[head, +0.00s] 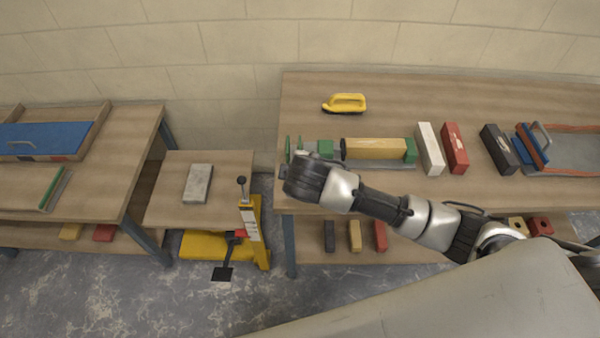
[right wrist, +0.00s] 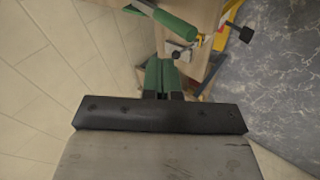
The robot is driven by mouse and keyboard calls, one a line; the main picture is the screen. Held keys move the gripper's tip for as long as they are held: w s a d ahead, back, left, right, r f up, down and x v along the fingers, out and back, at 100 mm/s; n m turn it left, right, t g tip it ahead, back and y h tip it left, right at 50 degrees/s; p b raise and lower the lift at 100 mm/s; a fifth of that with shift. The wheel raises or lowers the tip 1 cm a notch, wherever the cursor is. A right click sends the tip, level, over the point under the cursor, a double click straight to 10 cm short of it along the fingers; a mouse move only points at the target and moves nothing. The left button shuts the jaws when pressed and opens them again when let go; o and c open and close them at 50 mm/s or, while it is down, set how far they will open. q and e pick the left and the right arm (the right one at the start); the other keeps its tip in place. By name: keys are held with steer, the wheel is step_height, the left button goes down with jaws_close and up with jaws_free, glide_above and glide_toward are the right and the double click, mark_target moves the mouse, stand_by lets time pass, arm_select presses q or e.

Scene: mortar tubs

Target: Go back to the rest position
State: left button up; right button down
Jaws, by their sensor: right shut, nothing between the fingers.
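My right gripper (right wrist: 161,73) shows in the right wrist view with its green fingers together and nothing between them. In the head view my right arm reaches in from the right, and its hand is over the left front part of the right bench (head: 425,100). My left gripper is in neither view.
A yellow-handled float (head: 345,103), a white block (head: 430,148), a red block (head: 455,147) and a dark block (head: 498,149) lie on the bench. A yellow lift cart (head: 200,245) with a grey slab (head: 198,183) stands left. A blue board (head: 45,138) is on the left bench.

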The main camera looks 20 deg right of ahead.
steer(key=shift+s+r, duration=0.1)
stand_by(0.5)
steer(key=s+a+f+m+g+y, duration=0.15)
steer(key=s+m, duration=0.25)
steer(key=s, duration=0.6)
steer(key=s+d+f+m+g, duration=0.1)
steer(key=s+d+m, duration=0.35)
steer(key=s, duration=0.25)
steer(key=s+d+m+g, duration=0.2)
steer(key=s+d+m, duration=0.1)
steer(key=s+d, duration=0.3)
step_height(320, 180, down, 28)
steer(key=s+a+g+b, duration=0.1)
steer(key=s+b, duration=0.1)
steer(key=b, duration=0.1)
steer(key=s+d+f+b, duration=0.1)
steer(key=s+f, duration=0.7)
steer(key=f, duration=0.2)
steer(key=s+d+f+g+b, duration=0.1)
steer(key=s+d+f+b, duration=0.1)
steer(key=s+f, duration=0.6)
step_height(320, 180, down, 3)
steer(key=shift+s+r+n, duration=0.1)
steer(key=shift+s+n, duration=0.15)
steer(key=shift+n, duration=0.2)
